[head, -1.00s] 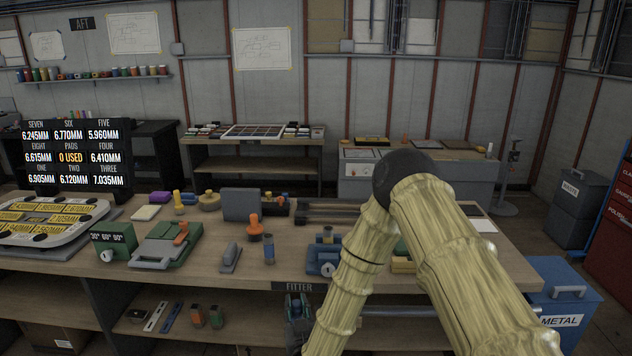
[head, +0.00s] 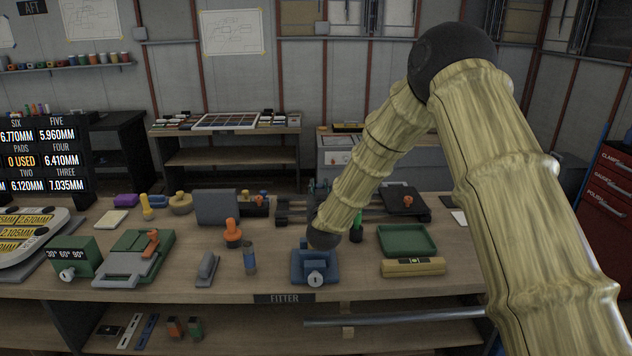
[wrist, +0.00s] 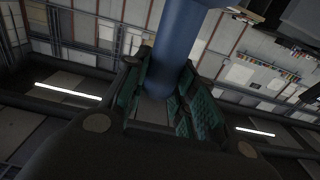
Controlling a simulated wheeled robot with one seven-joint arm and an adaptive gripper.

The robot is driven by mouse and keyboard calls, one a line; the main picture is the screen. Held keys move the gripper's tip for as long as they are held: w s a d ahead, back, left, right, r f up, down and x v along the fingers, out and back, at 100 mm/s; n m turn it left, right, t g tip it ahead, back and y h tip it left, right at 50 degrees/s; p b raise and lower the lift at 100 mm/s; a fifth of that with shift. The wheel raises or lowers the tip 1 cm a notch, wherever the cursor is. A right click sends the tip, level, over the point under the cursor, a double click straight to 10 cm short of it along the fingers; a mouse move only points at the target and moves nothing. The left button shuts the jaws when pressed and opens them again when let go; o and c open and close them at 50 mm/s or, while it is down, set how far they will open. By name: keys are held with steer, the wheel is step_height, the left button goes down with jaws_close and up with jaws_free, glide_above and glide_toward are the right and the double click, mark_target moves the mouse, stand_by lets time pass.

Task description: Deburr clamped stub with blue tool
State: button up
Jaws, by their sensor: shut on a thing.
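In the wrist view my gripper (wrist: 158,100) has its green ribbed pads closed around a thick blue cylinder (wrist: 180,45), which looks like the blue tool's body. Its working end is not clear. In the head view a blue vise (head: 315,265) stands at the bench's front edge. My dark wrist joint appears just above and behind it, covering the place of the clamped stub, so I cannot see the stub now. My gripper's fingers are not clear in the head view; my forearm hides that area.
A blue-and-brown cylinder (head: 249,258) and an orange-knobbed tool (head: 233,234) stand left of the vise. A green tray (head: 406,240) and a yellow block (head: 413,267) lie to the right. A dark rack (head: 290,212) is behind.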

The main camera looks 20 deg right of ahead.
steer(key=shift+w+d+r, duration=0.35)
steer(key=shift+w+r, duration=0.05)
steer(key=shift+r, duration=0.05)
steer(key=shift+a+f+b, duration=0.2)
steer(key=shift+f+b, duration=0.15)
steer(key=shift+f, duration=0.35)
steer(key=shift+f+b, duration=1.2)
steer(key=shift+f, duration=1.95)
steer(key=shift+w+a+r, duration=0.1)
steer(key=shift+w+a, duration=0.05)
steer(key=shift+a, duration=0.2)
steer(key=shift+w+a+p, duration=0.15)
steer(key=shift+a+p, duration=0.15)
steer(key=shift+p, duration=0.1)
steer(key=shift+s+d, duration=0.2)
steer(key=shift+d, duration=0.4)
steer(key=shift+s+r+p, duration=0.1)
steer(key=shift+r+p, duration=1.25)
steer(key=shift+r, duration=2.55)
steer(key=shift+r+p, duration=0.3)
steer(key=shift+p, duration=1.45)
steer(key=shift+p, duration=1)
